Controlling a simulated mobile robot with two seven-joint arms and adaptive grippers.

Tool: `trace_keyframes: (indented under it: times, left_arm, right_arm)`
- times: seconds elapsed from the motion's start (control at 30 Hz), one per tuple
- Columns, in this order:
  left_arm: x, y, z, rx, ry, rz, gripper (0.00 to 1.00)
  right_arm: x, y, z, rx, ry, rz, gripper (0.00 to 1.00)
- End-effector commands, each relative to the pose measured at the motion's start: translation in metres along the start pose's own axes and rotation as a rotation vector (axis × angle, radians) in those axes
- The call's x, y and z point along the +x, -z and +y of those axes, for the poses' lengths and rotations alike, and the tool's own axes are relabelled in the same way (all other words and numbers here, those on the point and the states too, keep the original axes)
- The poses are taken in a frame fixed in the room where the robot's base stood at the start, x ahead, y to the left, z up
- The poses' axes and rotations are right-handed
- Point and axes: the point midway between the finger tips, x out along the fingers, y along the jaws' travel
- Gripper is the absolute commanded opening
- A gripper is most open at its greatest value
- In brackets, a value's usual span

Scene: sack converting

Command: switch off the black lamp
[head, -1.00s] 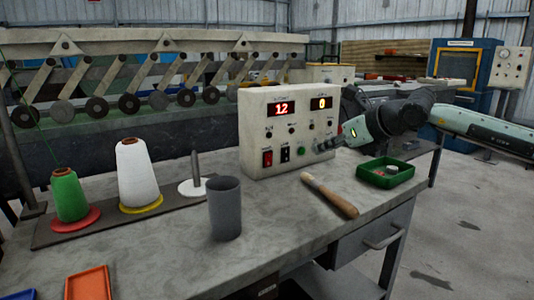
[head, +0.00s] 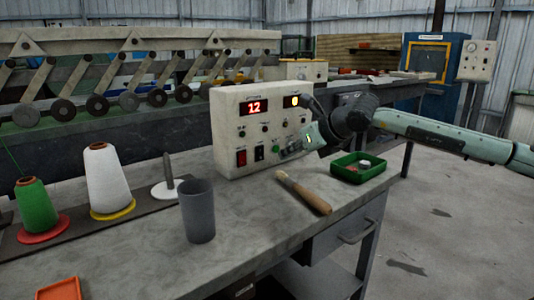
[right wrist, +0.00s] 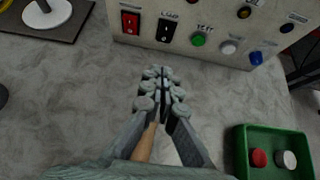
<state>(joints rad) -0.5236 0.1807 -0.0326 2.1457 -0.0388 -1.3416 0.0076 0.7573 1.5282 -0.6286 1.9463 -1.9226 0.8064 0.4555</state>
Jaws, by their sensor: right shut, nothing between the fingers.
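The black rocker switch (head: 259,153) sits low on the front of a cream control box (head: 228,120), between a red rocker switch (head: 241,158) and a green button (head: 276,148). The black switch also shows at the top of the right wrist view (right wrist: 166,29), under a small label too blurred to read. Which way it is tipped I cannot tell. My right gripper (head: 287,149) is shut and empty, in front of the lower right of the panel. In the right wrist view its fingertips (right wrist: 163,92) point at the panel below the black switch, apart from it. My left gripper is not in view.
A wooden-handled tool (head: 304,192) lies on the bench under the right gripper. A green tray (head: 345,174) with small caps is to its right. A grey cup (head: 197,212) and thread cones (head: 104,180) stand left.

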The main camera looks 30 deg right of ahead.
Motion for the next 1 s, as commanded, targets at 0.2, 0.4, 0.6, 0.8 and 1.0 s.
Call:
trace_keyframes:
  times: [0.2, 0.4, 0.6, 0.8, 1.0]
  left_arm:
    - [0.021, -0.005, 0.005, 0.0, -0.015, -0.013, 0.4]
    - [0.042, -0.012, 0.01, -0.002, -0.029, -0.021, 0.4]
    - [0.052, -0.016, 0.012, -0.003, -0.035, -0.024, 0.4]
    - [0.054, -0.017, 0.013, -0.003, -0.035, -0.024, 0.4]
    - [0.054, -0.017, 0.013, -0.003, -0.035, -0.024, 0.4]
  right_arm:
    - [0.047, -0.003, 0.002, 0.003, -0.004, -0.001, 0.0]
    - [0.075, -0.015, 0.001, 0.001, -0.002, -0.002, 0.0]
    - [0.087, -0.019, 0.0, 0.0, -0.001, -0.001, 0.0]
    - [0.088, -0.019, 0.0, -0.001, 0.0, 0.0, 0.0]
    - [0.089, -0.018, 0.0, -0.001, 0.0, -0.003, 0.0]
